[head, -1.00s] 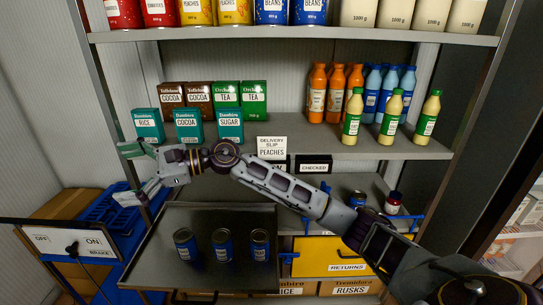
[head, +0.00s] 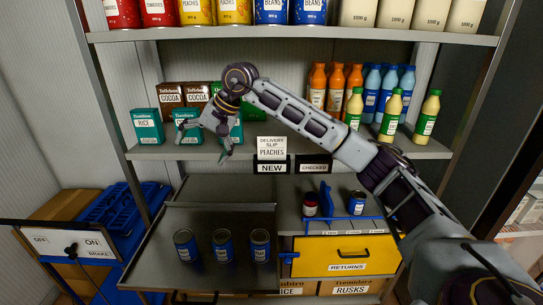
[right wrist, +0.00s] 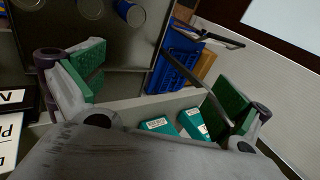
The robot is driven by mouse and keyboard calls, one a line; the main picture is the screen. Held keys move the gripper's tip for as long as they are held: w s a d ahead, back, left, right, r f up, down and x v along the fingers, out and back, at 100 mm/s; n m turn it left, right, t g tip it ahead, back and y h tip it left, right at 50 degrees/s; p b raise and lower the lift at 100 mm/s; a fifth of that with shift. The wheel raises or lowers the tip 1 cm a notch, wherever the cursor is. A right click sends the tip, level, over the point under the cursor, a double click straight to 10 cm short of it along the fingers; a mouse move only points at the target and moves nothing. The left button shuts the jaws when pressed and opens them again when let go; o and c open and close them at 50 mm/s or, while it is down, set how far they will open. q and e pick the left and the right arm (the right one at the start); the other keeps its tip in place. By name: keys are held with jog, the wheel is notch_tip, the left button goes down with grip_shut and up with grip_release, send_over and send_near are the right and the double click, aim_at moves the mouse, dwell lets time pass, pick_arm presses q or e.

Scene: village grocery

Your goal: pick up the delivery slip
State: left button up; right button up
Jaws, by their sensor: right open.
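The delivery slip (head: 271,148) is a white card with black print reading "DELIVERY SLIP PEACHES". It stands at the front edge of the middle shelf, above the black "NEW" label (head: 271,168). My right gripper (head: 205,142) is open and empty, left of the slip and apart from it, in front of the teal boxes. In the right wrist view its green-padded fingers (right wrist: 160,92) are spread wide with nothing between them. Part of a white card with print, seemingly the slip (right wrist: 10,138), shows at that view's left edge. My left gripper is not in view.
Teal boxes (head: 147,127) stand behind the gripper; bottles (head: 391,115) stand on the right of this shelf. A "CHECKED" label (head: 314,168) is right of "NEW". Below are a dark tray (head: 215,225) with blue cans, a yellow returns drawer (head: 345,255) and a blue crate (head: 125,210).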

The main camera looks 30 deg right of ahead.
jog(key=s+d+r+h, duration=0.1)
jog(key=d+r+h, duration=0.2)
jog(key=d, duration=0.7)
jog(key=s+d+r+h, duration=0.1)
jog(key=d+r+h, duration=0.3)
jog(key=d+r, duration=0.3)
jog(key=d, duration=0.4)
jog(key=shift+s+h, duration=0.3)
jog(key=shift+d, duration=0.1)
jog(key=x, duration=0.8)
jog(key=shift+f, duration=0.3)
jog(key=shift+f, duration=0.15)
